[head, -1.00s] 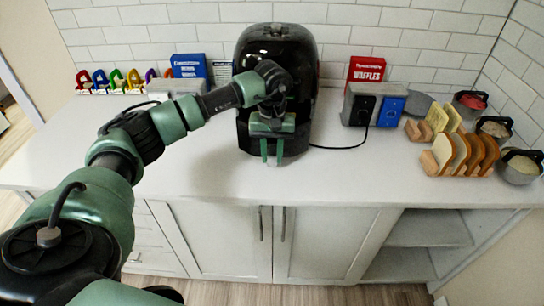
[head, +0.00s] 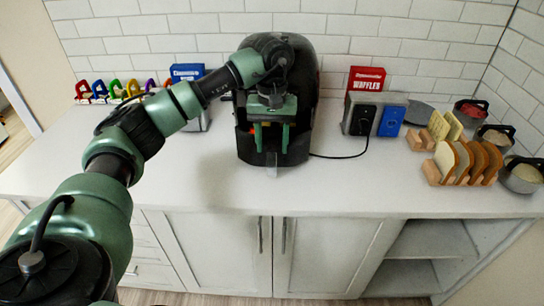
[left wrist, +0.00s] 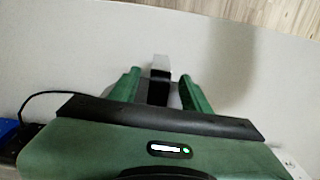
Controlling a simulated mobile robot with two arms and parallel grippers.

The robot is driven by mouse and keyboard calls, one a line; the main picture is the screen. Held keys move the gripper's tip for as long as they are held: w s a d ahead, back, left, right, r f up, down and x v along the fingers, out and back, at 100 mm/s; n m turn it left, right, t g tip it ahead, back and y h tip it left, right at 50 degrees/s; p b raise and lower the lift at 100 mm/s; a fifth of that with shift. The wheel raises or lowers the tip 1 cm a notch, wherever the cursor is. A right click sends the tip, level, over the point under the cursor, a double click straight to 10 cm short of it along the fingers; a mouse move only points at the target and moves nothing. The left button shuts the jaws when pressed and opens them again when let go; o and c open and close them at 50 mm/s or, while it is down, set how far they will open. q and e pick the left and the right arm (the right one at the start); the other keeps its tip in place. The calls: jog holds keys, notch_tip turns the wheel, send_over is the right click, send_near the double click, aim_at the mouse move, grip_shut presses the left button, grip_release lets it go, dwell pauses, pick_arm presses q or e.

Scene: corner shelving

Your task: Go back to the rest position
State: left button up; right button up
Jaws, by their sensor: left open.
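My left gripper (head: 271,150) hangs in front of the black rounded appliance (head: 302,65) at the back middle of the counter. Its two green fingers are open, apart and pointing down, with nothing gripped. A pale handle (head: 271,171) sticks out low at the appliance's front, just below the fingers. In the left wrist view the handle (left wrist: 160,63) shows between and beyond the fingertips, apart from them. My arm and gripper hide much of the appliance's front, so I cannot tell whether its drawer is fully shut. My right gripper is not in view.
A toaster (head: 360,113) with a blue side and a red waffle box (head: 366,78) stand to the right. Bread slices in a wooden rack (head: 432,172) and several pots (head: 521,178) are at the far right. Colourful items and a blue box (head: 187,72) are at the left. The front counter (head: 225,190) is clear.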

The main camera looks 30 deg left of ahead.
pick_arm(q)
jog(key=shift+r, duration=0.3)
